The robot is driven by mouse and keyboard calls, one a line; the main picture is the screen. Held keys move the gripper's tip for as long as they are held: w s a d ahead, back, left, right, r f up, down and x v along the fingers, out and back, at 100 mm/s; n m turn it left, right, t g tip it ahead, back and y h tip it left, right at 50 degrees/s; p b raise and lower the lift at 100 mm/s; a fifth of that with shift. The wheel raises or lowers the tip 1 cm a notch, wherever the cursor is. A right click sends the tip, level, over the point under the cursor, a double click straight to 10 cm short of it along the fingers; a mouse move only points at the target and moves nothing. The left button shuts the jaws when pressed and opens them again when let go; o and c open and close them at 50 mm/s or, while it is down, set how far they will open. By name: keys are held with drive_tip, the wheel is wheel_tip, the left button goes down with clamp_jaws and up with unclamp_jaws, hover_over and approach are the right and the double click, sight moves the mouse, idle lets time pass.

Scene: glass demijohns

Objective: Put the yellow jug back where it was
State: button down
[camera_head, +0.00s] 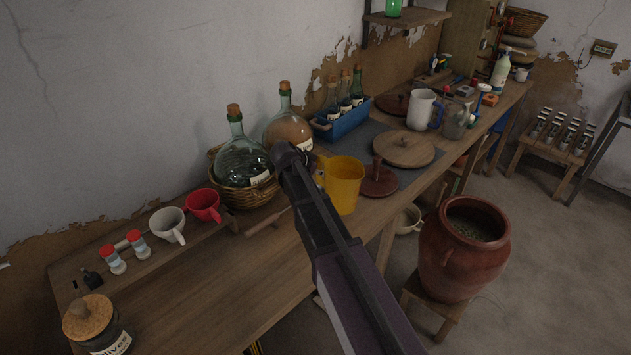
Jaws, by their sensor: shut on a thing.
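The yellow jug (344,186) is upright, with its open top facing up, just right of the end of my arm. My gripper (314,168) is shut on the jug at its left side. The wrist and arm hide most of the fingers and the jug's handle. The jug is at the front part of the bench (220,285), left of a dark red round lid with a knob (379,181). I cannot tell whether its base touches the wood or hangs just above it.
Two corked glass demijohns (242,160) (286,128) stand behind my gripper, the left one in a wicker basket. A blue bottle crate (342,122), wooden lid (403,149) and white mug (422,108) stand beyond. A red cup (203,205) is left. The front-left bench is bare.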

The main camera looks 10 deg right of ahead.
sight(318, 182)
drive_tip(key=shift+w+f+b, duration=0.1)
drive_tip(key=shift+f+b, duration=0.4)
drive_tip(key=shift+f, duration=0.1)
drive_tip(key=shift+f+b, duration=1.8)
drive_tip(key=c, duration=0.5)
unclamp_jaws()
drive_tip(key=shift+r, duration=0.15)
